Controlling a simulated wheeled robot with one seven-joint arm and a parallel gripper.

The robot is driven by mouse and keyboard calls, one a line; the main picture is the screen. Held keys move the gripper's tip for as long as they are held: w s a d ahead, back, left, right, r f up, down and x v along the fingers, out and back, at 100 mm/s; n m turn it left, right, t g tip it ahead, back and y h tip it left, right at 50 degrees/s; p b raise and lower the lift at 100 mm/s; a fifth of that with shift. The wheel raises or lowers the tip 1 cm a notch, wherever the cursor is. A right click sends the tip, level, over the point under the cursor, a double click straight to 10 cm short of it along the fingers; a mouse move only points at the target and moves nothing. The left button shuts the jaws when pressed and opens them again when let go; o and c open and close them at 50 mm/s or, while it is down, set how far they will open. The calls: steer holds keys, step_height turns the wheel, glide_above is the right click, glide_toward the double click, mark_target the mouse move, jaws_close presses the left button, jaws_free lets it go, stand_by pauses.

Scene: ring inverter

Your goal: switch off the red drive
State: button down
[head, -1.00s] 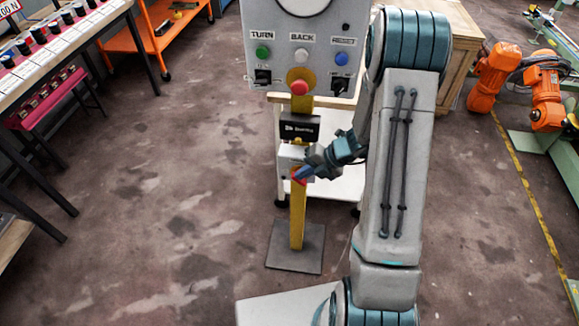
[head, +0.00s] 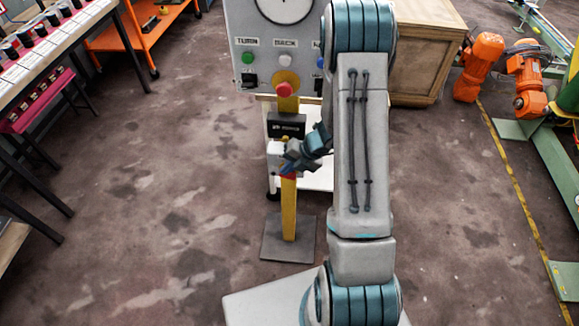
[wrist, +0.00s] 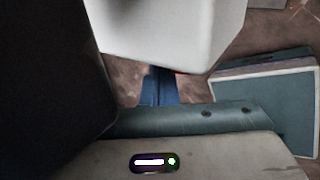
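I cannot pick out a red drive for certain. A grey control panel (head: 245,65) with TURN and BACK labels stands on a yellow post (head: 289,220). It carries a red mushroom button (head: 285,89) on a yellow disc, a green button (head: 248,57) and a white button (head: 285,60). Its right side is hidden by my arm. Lower on the post are a black box (head: 287,126) and a white box (head: 274,151). My gripper (head: 289,168) is right at the white box; contact and finger opening are unclear. Small red and blue bits show at its tip.
A white stand (head: 320,180) is behind the post, and a wooden crate (head: 425,50) is at the back right. Orange robot arms (head: 480,65) stand further right. A bench (head: 60,45) and an orange cart (head: 130,38) are at the left. Floor between them is clear.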

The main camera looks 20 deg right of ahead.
stand_by(0.3)
steer(key=shift+r+p, duration=0.85)
steer(key=shift+p, duration=0.05)
steer(key=shift+d, duration=0.1)
steer(key=v, duration=1.3)
steer(key=shift+s+d+r+p, duration=0.15)
steer(key=shift+d+r+p, duration=0.1)
steer(key=shift+p, duration=0.2)
